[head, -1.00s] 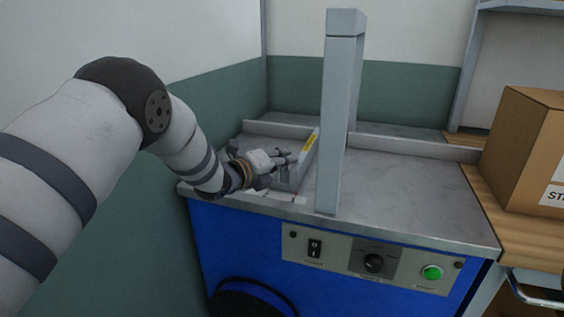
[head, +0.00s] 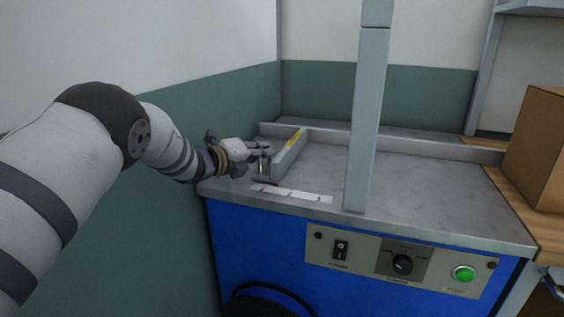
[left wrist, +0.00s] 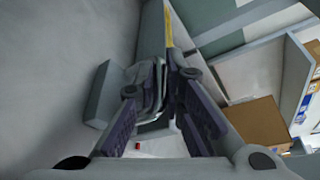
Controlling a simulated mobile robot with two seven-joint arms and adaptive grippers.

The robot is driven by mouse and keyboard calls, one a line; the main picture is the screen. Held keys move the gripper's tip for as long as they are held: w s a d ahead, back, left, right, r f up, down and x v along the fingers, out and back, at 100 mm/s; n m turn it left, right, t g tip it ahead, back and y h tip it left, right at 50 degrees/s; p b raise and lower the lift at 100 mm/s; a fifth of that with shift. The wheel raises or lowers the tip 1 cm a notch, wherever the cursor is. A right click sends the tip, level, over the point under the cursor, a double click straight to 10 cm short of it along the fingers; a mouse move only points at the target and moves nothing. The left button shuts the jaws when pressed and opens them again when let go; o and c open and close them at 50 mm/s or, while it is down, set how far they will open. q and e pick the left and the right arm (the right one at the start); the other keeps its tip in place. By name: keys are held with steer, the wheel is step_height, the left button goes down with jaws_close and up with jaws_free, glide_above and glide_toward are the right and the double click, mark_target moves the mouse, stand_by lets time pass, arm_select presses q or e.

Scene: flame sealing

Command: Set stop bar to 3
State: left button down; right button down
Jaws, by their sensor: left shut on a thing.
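The stop bar (head: 289,156) is a grey bar with a yellow label on top, lying front to back on the left part of the metal machine top. A white scale strip (head: 295,194) lies in front of it; its numbers are too small to read. The bar's front end is near the strip's left part. My left gripper (head: 265,158) is shut on the stop bar near its front end. In the left wrist view the fingers (left wrist: 160,100) flank grey metal, with the bar's yellow label (left wrist: 168,25) beyond. My right gripper is not in view.
A grey upright arch (head: 367,120) stands on the machine top (head: 430,185), right of the bar. Clear top lies between them. The front panel (head: 400,262) has a switch, a black knob and a green button. A cardboard box (head: 540,150) stands at right.

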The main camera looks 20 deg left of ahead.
arm_select(q)
steer(key=shift+a+f, duration=0.75)
steer(key=shift+a, duration=0.75)
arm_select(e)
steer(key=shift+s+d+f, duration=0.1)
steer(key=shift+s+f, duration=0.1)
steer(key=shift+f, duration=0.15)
arm_select(q)
steer(key=shift+d, duration=0.1)
steer(key=c, duration=1.7)
jaws_free()
steer(key=shift+r, duration=0.2)
steer(key=shift+w+d+r, duration=0.1)
steer(key=shift+d+r, duration=0.15)
steer(key=shift+a+r, duration=0.1)
